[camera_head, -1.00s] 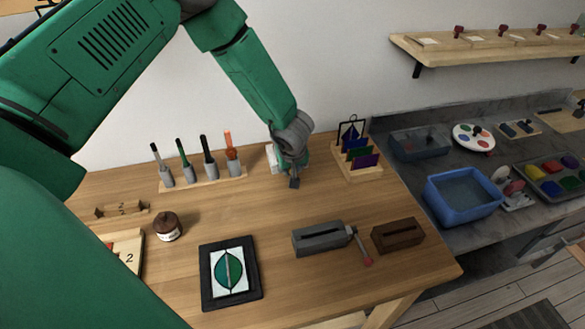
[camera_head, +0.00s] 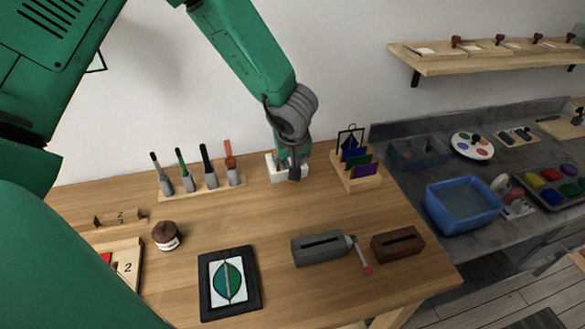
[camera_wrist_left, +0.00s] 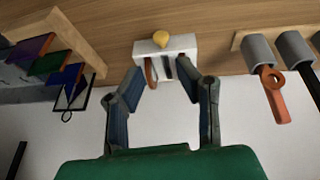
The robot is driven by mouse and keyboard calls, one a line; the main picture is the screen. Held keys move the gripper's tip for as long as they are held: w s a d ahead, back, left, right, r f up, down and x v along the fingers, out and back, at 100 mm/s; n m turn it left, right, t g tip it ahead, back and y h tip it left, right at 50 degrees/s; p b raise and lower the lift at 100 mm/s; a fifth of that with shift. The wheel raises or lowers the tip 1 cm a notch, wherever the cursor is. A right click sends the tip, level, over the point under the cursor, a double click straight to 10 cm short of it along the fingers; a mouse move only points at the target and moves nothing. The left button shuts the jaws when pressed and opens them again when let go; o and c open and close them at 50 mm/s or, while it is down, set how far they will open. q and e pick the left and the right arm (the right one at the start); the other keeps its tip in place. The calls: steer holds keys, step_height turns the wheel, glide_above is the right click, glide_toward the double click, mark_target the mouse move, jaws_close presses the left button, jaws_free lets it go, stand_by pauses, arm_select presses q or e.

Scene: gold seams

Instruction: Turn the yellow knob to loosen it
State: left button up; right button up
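The yellow knob (camera_wrist_left: 161,39) is a small rounded piece on the white block (camera_wrist_left: 180,46) in the left wrist view. In the head view the white block (camera_head: 275,174) stands near the back of the wooden table, and the knob cannot be made out there. My left gripper (camera_head: 293,173) is in front of the block in the head view and hides part of it. In the left wrist view its two fingers (camera_wrist_left: 161,82) are apart, with the block visible beyond them and nothing clearly held. My right gripper is not in view.
A tool rack (camera_head: 205,190) stands left of the block, and a wooden holder with coloured plates (camera_head: 357,182) stands right. A framed leaf picture (camera_head: 204,291), a brown jar (camera_head: 166,236), a grey vise-like block (camera_head: 315,250) and a dark wooden box (camera_head: 398,245) lie nearer.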

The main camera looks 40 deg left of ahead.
arm_select(q)
steer(key=shift+s+d+r, duration=0.15)
steer(key=shift+s+r, duration=0.05)
steer(key=shift+r, duration=0.35)
steer(key=shift+o, duration=0.4)
steer(key=shift+o, duration=1)
steer(key=shift+w, duration=0.2)
steer(key=w+d+r+t+h, duration=0.2)
steer(key=w+h, duration=0.2)
steer(key=w, duration=0.3)
steer(key=s+a+g+b, duration=0.1)
steer(key=s+a+g, duration=0.4)
steer(key=a, duration=0.1)
steer(key=f, duration=0.4)
steer(key=w+f, duration=0.1)
steer(key=f, duration=0.3)
steer(key=d+f, duration=0.1)
steer(key=f, duration=0.4)
steer(key=shift+w+f, duration=0.1)
steer(key=shift+w, duration=0.1)
